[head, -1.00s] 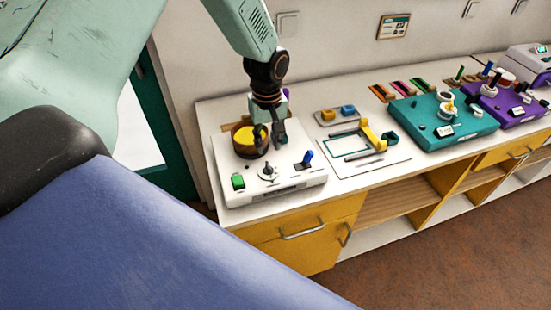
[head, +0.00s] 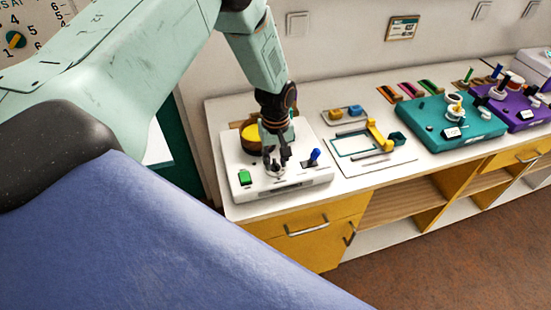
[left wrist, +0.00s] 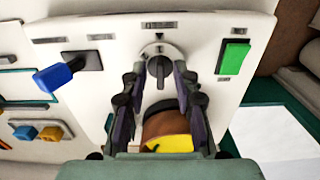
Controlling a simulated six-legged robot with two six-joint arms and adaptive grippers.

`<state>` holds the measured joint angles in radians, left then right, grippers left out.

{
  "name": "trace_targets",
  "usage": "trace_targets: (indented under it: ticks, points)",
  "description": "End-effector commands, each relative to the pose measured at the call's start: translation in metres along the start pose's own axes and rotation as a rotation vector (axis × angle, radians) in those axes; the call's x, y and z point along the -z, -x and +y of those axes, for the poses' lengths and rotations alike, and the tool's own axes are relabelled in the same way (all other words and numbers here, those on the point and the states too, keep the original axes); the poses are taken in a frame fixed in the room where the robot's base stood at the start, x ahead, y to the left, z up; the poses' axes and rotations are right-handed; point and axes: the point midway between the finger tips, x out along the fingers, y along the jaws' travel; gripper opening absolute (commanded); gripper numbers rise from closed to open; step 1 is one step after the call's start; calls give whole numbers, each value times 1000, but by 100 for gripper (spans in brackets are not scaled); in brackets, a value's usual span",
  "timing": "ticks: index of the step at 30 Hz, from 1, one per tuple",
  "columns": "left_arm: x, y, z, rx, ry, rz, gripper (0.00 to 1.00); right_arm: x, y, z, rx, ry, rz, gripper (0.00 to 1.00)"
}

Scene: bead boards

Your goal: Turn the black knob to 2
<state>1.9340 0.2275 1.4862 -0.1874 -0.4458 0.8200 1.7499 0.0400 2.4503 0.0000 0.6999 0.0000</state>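The black knob (left wrist: 160,68) sits on a round pale dial on the white board (left wrist: 110,92). In the left wrist view its bar runs nearly straight up and down; I cannot read the marks around it. My left gripper (left wrist: 159,82) is open, with one finger on each side of the knob and small gaps showing. In the head view the left gripper (head: 276,163) points down at the front of the white board (head: 305,183) and mostly covers the knob. My right gripper is not in view.
The board also carries a green switch (head: 245,177), a blue lever (head: 314,155) and a brown round part with a yellow top (head: 250,134). To the right are a framed board (head: 400,157), a teal board (head: 485,128) and a purple board (head: 526,113).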

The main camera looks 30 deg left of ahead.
Motion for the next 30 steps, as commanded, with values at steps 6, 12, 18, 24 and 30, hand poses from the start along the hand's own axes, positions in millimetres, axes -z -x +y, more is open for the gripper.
trace_targets:
  ticks: [6, 12, 18, 24, 30]
  points:
    - [0, 0, 0, 0, 0, 0, 9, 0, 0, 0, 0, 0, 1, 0]
    - [0, 0, 0, 1, 0, -1, 0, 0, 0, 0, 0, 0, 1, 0]
    - [-1, 0, -1, 2, 1, -2, 0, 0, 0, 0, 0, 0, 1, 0]
    - [-1, 0, -1, 2, -19, -3, 0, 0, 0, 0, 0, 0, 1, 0]
    - [-2, 0, -1, 2, -105, -3, 0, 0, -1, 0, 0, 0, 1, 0]
